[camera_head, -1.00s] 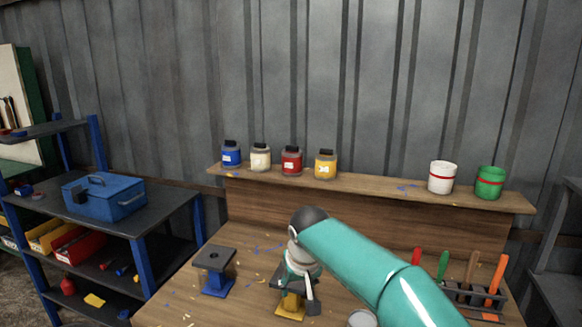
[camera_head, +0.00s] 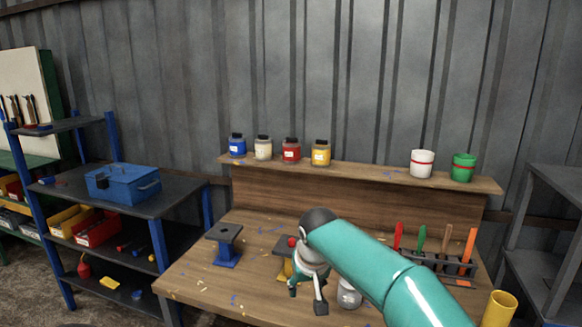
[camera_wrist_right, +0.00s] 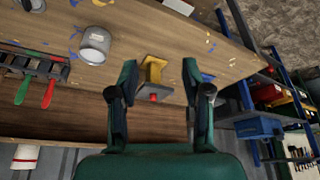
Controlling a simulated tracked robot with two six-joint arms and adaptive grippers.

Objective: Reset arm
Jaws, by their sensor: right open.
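My right gripper (camera_head: 308,296) hangs in front of the workbench's yellow stand at the end of my teal arm. Its fingers are apart with nothing held; they also show spread in the right wrist view (camera_wrist_right: 160,82). The yellow stand (camera_head: 284,270), with a dark top plate and a small red piece (camera_head: 291,242) on it, is partly hidden by my arm. In the right wrist view the yellow stand (camera_wrist_right: 154,72) appears between the fingers, beyond them. My left gripper is not in view.
A blue stand (camera_head: 227,250) is left of the gripper. A grey can (camera_head: 349,296) stands close to my arm. Tools in a rack (camera_head: 440,262) and a yellow cylinder (camera_head: 499,308) are at the right. Jars and pots line the back ledge (camera_head: 370,172). A blue toolbox (camera_head: 122,184) sits on the left shelf.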

